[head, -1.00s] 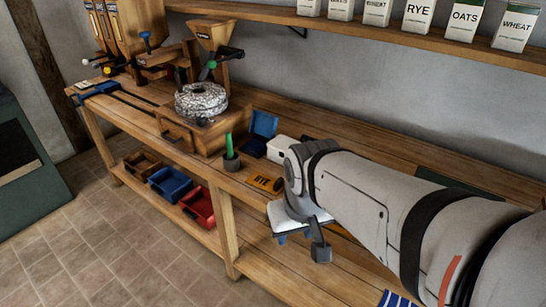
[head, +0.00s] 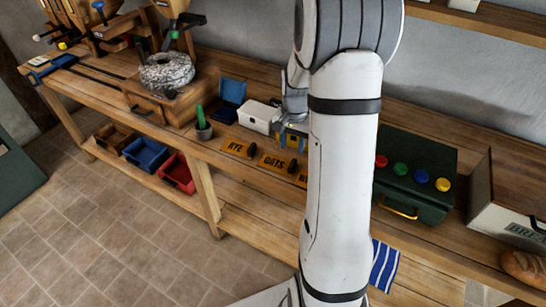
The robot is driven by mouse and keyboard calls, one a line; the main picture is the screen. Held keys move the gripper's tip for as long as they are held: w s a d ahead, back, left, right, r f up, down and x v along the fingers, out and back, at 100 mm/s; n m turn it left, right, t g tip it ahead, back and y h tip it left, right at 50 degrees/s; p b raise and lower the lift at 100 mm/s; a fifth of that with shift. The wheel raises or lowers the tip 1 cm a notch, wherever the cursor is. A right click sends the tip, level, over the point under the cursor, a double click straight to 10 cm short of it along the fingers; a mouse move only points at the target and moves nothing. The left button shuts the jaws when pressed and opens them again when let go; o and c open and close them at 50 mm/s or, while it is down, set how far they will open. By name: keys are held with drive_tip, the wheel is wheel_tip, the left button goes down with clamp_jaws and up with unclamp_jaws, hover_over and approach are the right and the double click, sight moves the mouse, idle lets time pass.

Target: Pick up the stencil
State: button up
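Three orange stencil plates with black knobs lie in a row on the bench. The RYE stencil (head: 236,147) is at the left, the OATS stencil (head: 272,162) is in the middle, and a third stencil (head: 301,177) starting with W is partly hidden by my arm. My gripper (head: 292,136) is small in the head view, just behind the OATS and third stencils. It appears open, with its fingers apart and pointing down. A yellow and dark object shows behind and between the fingers. I cannot tell its height above the bench.
A white box (head: 257,116), a blue open box (head: 232,92) and a pot with a green stick (head: 203,131) stand left of my gripper. A dark green case (head: 420,165) with coloured knobs, a bread box (head: 505,205) and a striped cloth (head: 384,266) are at the right.

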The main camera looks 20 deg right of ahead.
sight(293, 163)
drive_tip(key=shift+w+d+f, duration=0.1)
drive_tip(key=shift+d+f, duration=0.1)
drive_tip(key=shift+f, duration=0.2)
drive_tip(key=f+p, duration=0.1)
drive_tip(key=f, duration=0.6)
drive_tip(key=shift+d+f+p, duration=0.2)
drive_tip(key=shift+f+p, duration=0.05)
drive_tip(key=shift+p, duration=0.15)
drive_tip(key=shift+c, duration=0.2)
clamp_jaws()
